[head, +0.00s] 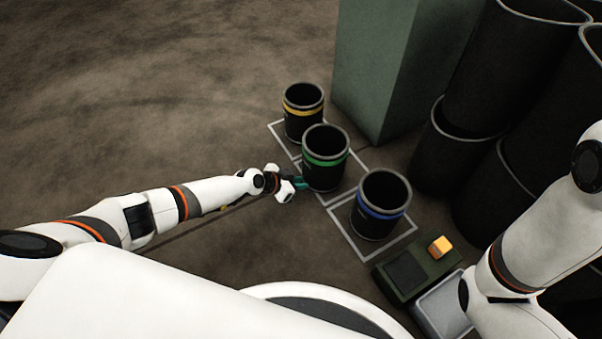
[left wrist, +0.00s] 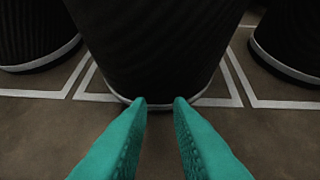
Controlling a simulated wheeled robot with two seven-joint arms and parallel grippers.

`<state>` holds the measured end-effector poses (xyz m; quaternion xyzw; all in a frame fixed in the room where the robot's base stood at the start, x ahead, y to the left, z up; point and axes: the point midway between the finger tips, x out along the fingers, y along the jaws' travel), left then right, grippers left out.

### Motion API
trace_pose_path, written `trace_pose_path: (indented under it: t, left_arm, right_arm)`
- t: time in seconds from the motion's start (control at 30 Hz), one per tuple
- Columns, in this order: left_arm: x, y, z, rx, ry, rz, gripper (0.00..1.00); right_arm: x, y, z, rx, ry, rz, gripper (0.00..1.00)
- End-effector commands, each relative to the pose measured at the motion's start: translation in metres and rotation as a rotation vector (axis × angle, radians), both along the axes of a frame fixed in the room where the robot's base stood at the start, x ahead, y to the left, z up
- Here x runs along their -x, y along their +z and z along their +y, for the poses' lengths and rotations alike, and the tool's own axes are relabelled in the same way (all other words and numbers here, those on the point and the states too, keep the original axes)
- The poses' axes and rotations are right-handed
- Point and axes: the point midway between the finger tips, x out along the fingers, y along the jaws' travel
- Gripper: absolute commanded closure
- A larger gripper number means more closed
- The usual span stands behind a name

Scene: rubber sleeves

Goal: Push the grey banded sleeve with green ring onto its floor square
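The dark sleeve with the green ring (head: 325,162) stands upright in the middle of three sleeves. In the left wrist view the sleeve (left wrist: 160,45) fills the upper middle, and its pale base rim covers part of the near line of its white floor square (left wrist: 215,102). The square (head: 361,166) also shows beside the sleeve in the head view. My left gripper (head: 300,184) is low at the sleeve's near-left side. Its teal fingers (left wrist: 159,102) are apart with nothing held between them; the tips are at the base, touching or very close. My right gripper is hidden.
A yellow-ringed sleeve (head: 303,115) stands behind and a blue-ringed sleeve (head: 381,208) in front, both on outlined squares. A green block (head: 385,65) and stacked large black tubes (head: 510,75) stand beyond. A dark green case (head: 405,272) lies nearer. The left floor is clear.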

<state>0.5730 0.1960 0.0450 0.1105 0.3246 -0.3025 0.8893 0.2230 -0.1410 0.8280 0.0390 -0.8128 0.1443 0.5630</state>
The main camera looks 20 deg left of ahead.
Motion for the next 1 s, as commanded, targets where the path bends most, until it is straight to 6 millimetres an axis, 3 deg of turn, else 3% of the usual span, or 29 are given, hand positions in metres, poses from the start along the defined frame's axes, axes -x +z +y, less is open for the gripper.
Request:
trace_pose_path:
  t: [1.0]
  left_arm:
    - [-0.033, 0.000, -0.027, 0.002, -0.002, -0.001, 0.82]
  right_arm:
    - [0.000, -0.014, 0.000, 0.000, 0.000, 0.000, 0.64]
